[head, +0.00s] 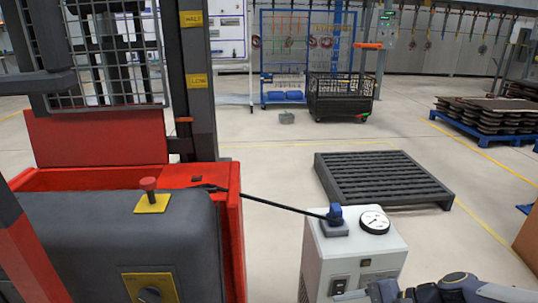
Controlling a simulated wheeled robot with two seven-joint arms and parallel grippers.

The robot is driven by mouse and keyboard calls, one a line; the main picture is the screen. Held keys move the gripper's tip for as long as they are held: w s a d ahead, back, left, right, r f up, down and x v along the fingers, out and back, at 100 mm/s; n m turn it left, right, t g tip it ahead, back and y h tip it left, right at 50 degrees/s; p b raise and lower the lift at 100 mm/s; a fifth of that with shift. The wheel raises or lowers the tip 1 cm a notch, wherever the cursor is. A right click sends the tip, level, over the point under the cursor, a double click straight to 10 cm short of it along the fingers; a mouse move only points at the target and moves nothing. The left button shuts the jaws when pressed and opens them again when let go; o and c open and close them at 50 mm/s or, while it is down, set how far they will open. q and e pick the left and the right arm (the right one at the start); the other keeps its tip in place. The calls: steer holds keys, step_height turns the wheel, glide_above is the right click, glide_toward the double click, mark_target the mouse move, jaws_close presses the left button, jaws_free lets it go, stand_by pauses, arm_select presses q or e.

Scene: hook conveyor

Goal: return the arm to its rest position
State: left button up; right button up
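My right arm enters at the bottom right of the head view. Its dark grey wrist and gripper (372,293) are low in the picture, by the front lower part of the white cabinet. The gripper is partly cut off by the lower edge, and I cannot see whether its fingers are apart or what is between them. I cannot tell whether it touches the cabinet. My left gripper is not in view.
A white cabinet (322,258) carries a gauge (374,222) and a blue connector (335,215). A black cable (275,204) runs from it to a red lift truck (95,138) at left. A dark pallet (375,178) lies behind on open floor.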

steer(key=s+d+r+n+t+h, duration=0.1)
steer(key=s+d+n+h, duration=0.15)
steer(key=s+n, duration=0.4)
steer(key=s+d+r+n+t+h, duration=0.1)
steer(key=s+d+n+h, duration=0.1)
steer(key=s+n+h, duration=0.35)
step_height(320, 180, up, 26)
steer(key=s+y+p, duration=0.1)
steer(key=p, duration=2.4)
steer(key=shift+s+f, duration=0.2)
steer(key=shift+a, duration=0.1)
